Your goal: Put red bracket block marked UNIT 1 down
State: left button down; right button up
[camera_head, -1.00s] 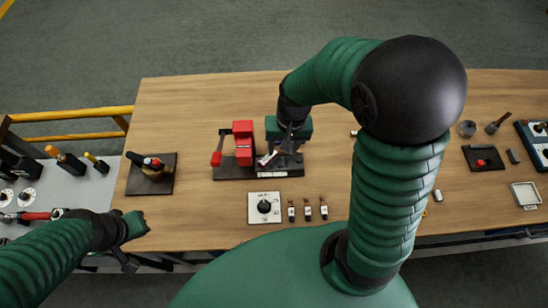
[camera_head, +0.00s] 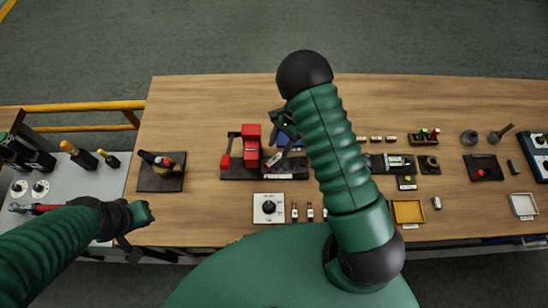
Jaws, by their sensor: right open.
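A red bracket block (camera_head: 252,140) stands upright on a dark base (camera_head: 235,172) on the wooden table. A smaller red piece (camera_head: 224,162) is at the left of that base. The UNIT 1 marking is too small to read.
A dial plate (camera_head: 268,208) and small bottles (camera_head: 295,212) stand in front of the base. A dark tray (camera_head: 160,178) is at the left. A yellow tray (camera_head: 408,211) and several small parts lie to the right. The table's back strip is clear.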

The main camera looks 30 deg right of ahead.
aim_at(275, 159)
jog(key=x, duration=0.1)
jog(key=p+x, duration=0.1)
jog(key=x, duration=0.1)
jog(key=p+x, duration=0.1)
jog(key=shift+s+d+f, duration=0.1)
jog(key=shift+s+f, duration=0.2)
jog(key=shift+f, duration=0.2)
jog(key=shift+w+a, duration=0.15)
jog(key=shift+a, duration=0.05)
jog(key=shift+c, duration=0.5)
jog(key=shift+c, duration=1.2)
jog(key=shift+d, duration=0.15)
grip_shut()
